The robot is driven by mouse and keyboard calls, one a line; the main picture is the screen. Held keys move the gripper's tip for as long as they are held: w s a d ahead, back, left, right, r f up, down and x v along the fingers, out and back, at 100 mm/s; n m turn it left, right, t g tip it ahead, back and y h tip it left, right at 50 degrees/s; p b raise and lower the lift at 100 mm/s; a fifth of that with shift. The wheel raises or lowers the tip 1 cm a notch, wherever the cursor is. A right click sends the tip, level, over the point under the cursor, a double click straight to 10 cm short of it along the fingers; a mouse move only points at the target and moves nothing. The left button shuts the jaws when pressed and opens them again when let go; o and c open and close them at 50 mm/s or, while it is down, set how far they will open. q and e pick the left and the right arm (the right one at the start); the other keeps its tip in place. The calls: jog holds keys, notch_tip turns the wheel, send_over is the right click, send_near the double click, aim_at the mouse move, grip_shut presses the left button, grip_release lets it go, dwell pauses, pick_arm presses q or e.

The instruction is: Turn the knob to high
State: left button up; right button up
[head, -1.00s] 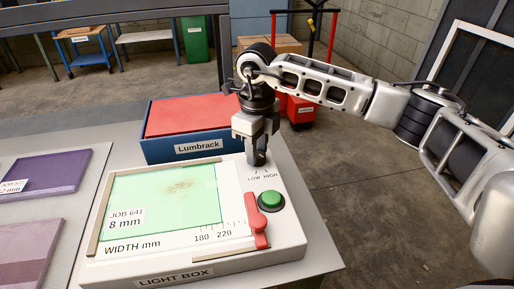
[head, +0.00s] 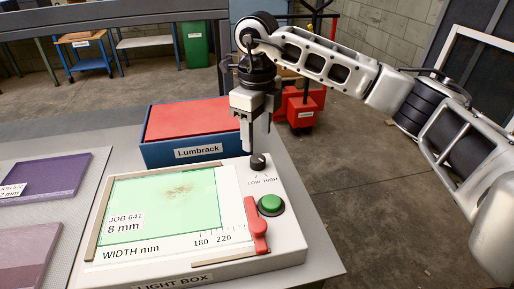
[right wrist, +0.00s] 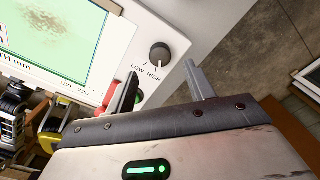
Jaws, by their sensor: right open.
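The black round knob (head: 258,162) stands on the top right of the white light box (head: 285,218), above the printed words LOW and HIGH. In the right wrist view the knob (right wrist: 160,52) shows whole, with a faint pale mark on its top; I cannot tell surely which word it points to. My right gripper (head: 256,142) hangs just above the knob, pointing down. Its two fingers (right wrist: 163,72) are apart with nothing between them, and they appear clear of the knob. My left gripper is not in view.
A green button (head: 270,203) and a red lever (head: 257,228) sit in front of the knob. A lit green plate (head: 150,215) lies to the left. A blue Lumbrack box (head: 190,153) with a red top stands behind. Floor is open to the right.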

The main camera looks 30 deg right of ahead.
aim_at(257, 158)
notch_tip(257, 158, up, 10)
jog(key=shift+r, duration=0.15)
dwell(0.6)
